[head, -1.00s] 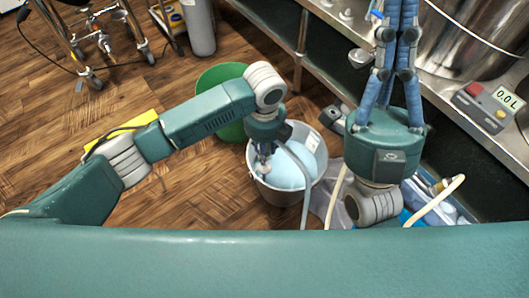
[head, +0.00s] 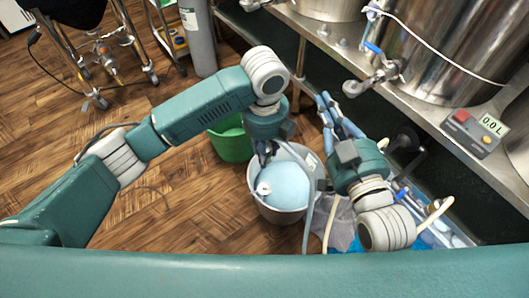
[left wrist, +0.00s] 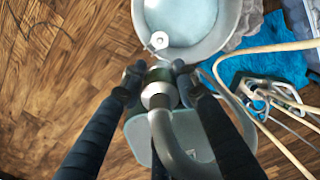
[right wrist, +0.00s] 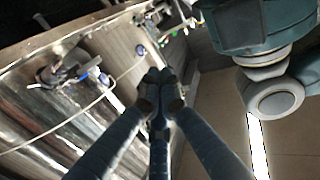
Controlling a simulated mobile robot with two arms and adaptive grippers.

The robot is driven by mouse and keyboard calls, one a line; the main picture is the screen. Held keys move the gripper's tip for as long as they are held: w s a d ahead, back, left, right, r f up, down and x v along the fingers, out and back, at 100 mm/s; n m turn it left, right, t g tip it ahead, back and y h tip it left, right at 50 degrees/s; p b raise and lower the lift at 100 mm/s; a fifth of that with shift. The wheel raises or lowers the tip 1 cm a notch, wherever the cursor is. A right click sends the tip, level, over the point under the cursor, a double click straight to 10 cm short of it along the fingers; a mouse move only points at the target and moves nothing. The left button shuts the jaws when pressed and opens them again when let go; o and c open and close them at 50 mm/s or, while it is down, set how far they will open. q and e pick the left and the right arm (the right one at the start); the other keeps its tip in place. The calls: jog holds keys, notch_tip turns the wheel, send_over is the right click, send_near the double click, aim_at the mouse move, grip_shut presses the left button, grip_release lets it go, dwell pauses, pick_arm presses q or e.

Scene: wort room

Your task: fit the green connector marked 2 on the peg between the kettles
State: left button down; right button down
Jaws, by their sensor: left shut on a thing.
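My left gripper (left wrist: 158,78) is shut on a metal hose connector with a green band (left wrist: 158,75); its number cannot be read. A grey hose (left wrist: 180,140) curves from it. In the head view the left gripper (head: 264,165) is over the bucket of pale blue liquid. My right gripper (head: 325,102) points toward the bench edge; in the right wrist view its fingertips (right wrist: 158,80) meet, with nothing visible between them. Small metal stubs (head: 341,42) stand on the bench between the left kettle (head: 330,8) and the right kettle (head: 440,55). I cannot tell which is the peg.
A grey bucket (head: 283,212) and a green bucket (head: 232,146) stand on the floor. A valve with a blue handle (head: 372,48) sticks out of the right kettle. A control box (head: 475,132) reads 0.0 L. A blue cloth (left wrist: 262,65) and pale hoses lie beside the bucket.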

pick_arm(q)
jog(key=shift+r, duration=0.1)
pick_arm(e)
jog(key=shift+f, duration=0.2)
